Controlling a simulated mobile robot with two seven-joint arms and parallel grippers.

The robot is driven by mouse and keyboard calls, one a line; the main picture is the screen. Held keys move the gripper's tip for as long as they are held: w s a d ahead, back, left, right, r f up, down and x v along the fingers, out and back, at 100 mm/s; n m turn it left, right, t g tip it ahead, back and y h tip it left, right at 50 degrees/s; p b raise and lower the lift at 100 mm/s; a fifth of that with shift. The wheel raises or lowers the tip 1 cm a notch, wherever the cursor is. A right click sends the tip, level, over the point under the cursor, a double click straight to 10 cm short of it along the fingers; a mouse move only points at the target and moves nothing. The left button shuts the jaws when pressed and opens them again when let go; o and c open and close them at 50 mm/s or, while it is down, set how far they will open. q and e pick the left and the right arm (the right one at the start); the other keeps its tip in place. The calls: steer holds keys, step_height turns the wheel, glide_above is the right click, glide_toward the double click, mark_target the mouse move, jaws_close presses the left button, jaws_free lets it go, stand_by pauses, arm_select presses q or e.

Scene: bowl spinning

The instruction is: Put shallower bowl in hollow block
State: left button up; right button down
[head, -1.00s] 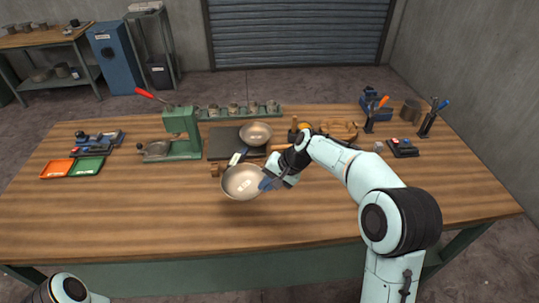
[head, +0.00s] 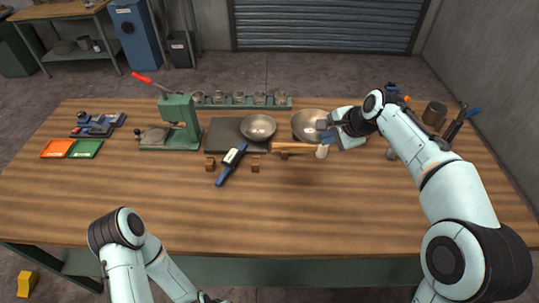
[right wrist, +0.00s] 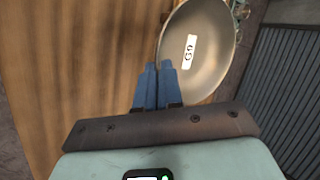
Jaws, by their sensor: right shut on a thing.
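My right gripper (head: 328,125) is shut on the rim of a metal bowl (head: 308,122), at the bowl's right side. In the right wrist view, its blue fingers (right wrist: 158,88) are together at the rim of this bowl (right wrist: 208,62), which has a white label with a number inside. A second metal bowl (head: 258,127) rests on the dark mat to the left. The wooden hollow block is not clearly visible; the held bowl and my gripper cover that area. I cannot tell whether the held bowl touches anything beneath. My left gripper is out of view.
A mallet (head: 295,148), a blue caliper (head: 232,162) and small wooden blocks (head: 210,163) lie in front of the bowls. A green press (head: 180,120) stands left, beside the dark mat (head: 222,135). A rack of cups (head: 240,101) stands behind. The front of the table (head: 270,215) is clear.

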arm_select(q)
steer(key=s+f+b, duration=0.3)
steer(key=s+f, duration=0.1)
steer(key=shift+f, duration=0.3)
arm_select(e)
steer(key=shift+f, duration=9.9)
steer(key=shift+f+b, duration=0.2)
steer(key=shift+b, duration=0.1)
steer(key=c, duration=1.3)
jaws_free()
steer(key=shift+s, duration=0.1)
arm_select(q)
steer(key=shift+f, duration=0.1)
arm_select(e)
steer(key=shift+r, duration=0.1)
